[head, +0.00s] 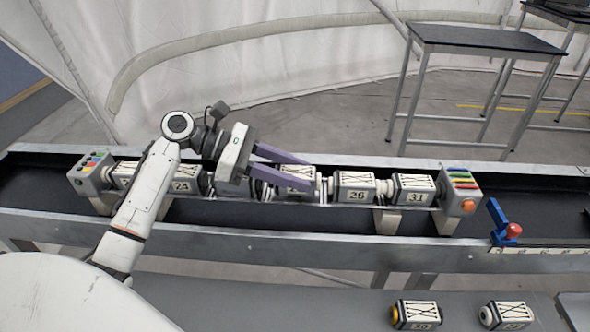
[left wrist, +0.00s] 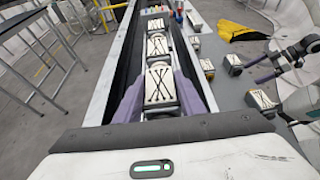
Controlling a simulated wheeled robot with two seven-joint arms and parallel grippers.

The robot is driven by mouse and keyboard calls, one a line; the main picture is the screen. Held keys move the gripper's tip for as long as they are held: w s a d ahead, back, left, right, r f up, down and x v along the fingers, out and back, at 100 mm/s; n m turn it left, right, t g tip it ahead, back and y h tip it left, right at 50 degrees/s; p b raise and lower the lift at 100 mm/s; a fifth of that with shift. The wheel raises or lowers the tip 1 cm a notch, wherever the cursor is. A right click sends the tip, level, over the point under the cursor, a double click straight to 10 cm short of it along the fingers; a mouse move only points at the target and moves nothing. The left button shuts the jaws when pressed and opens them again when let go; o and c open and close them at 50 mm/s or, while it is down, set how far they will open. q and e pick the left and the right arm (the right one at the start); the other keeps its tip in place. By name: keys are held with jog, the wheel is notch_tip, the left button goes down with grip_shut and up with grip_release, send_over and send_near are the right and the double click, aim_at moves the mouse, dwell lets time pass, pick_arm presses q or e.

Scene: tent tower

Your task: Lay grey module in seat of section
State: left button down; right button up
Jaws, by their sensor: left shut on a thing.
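My left gripper (head: 280,172) reaches over the section from the left, its purple fingers shut on a grey module (head: 298,172) with a white, black-laced top. In the left wrist view the module (left wrist: 160,87) sits between the two fingers (left wrist: 157,98). It is in line with the row of modules, at the row's middle; whether it rests fully in the seat is hidden by the fingers. The section (head: 461,186) has grey end blocks with coloured strips or buttons. My right gripper (left wrist: 263,67) shows only in the left wrist view, its fingers apart and empty.
Modules marked 26 (head: 356,187) and 31 (head: 412,188) stand to the right, 24 (head: 182,180) to the left. Two loose modules (head: 416,314) (head: 507,314) lie on the front bench. The metal trough (head: 330,243) has raised walls. A blue clamp with red knob (head: 504,226) stands right.

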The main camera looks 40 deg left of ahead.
pick_arm(q)
jog(key=shift+f, duration=0.35)
jog(key=c, duration=1.2)
grip_release()
jog(key=shift+s+d+f, duration=0.1)
jog(key=shift+f, duration=0.1)
jog(key=shift+r+b, duration=0.25)
jog(key=shift+b, duration=0.1)
jog(key=v, duration=1.2)
jog(key=shift+r, duration=0.5)
